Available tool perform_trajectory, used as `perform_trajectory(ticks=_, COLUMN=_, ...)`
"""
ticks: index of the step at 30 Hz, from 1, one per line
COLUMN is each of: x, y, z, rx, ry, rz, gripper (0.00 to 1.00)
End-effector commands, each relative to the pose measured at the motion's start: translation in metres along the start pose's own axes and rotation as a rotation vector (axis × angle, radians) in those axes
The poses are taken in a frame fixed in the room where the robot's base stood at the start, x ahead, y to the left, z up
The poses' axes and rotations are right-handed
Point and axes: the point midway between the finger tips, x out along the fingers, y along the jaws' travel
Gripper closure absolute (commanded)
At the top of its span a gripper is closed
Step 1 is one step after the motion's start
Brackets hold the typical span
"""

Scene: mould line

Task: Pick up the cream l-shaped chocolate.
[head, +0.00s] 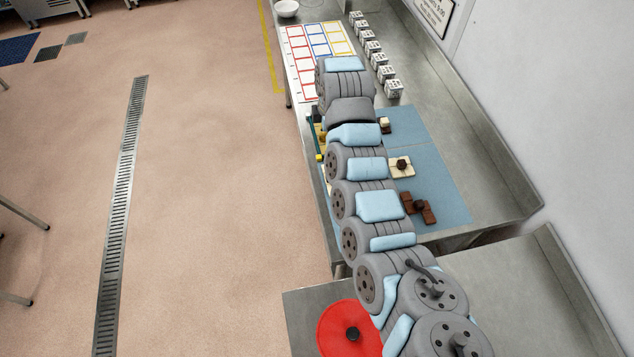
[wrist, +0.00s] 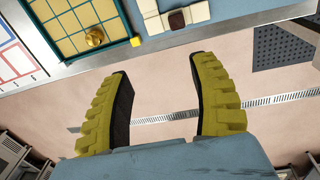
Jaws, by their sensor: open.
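A cream chocolate made of square blocks (wrist: 153,23) lies near the table edge at the top of the wrist view, with a dark brown square (wrist: 177,19) on it or against it. The frame's top edge cuts it off, so I cannot tell its full L shape. In the head view a cream bit (head: 327,172) shows left of my arm, which hides the rest. My gripper (wrist: 160,65) is open and empty. In the wrist view its two yellow-padded fingers show over the floor, below the table edge and apart from the chocolate. In the head view my arm hides the gripper.
A yellow gridded tray (wrist: 70,45) with a green rim and a gold knob lies left of the chocolate. On the blue mat (head: 450,185) sit a cream square piece (head: 397,173) with a dark top and brown pieces (head: 420,207). White dotted blocks (head: 394,88) line the back.

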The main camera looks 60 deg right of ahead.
Motion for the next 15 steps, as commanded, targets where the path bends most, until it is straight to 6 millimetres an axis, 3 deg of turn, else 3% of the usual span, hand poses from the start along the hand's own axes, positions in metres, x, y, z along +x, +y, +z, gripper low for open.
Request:
perform_trajectory(ticks=2, x=-0.007, y=-0.01, z=0.015, rx=-0.013, ry=-0.012, rz=-0.046, gripper=0.39)
perform_trajectory(ticks=6, x=-0.01, y=-0.02, z=0.023, rx=-0.028, ry=-0.017, rz=-0.086, gripper=0.39)
perform_trajectory(ticks=15, x=0.015, y=-0.023, z=0.022, rx=-0.031, ry=-0.017, rz=-0.092, gripper=0.39)
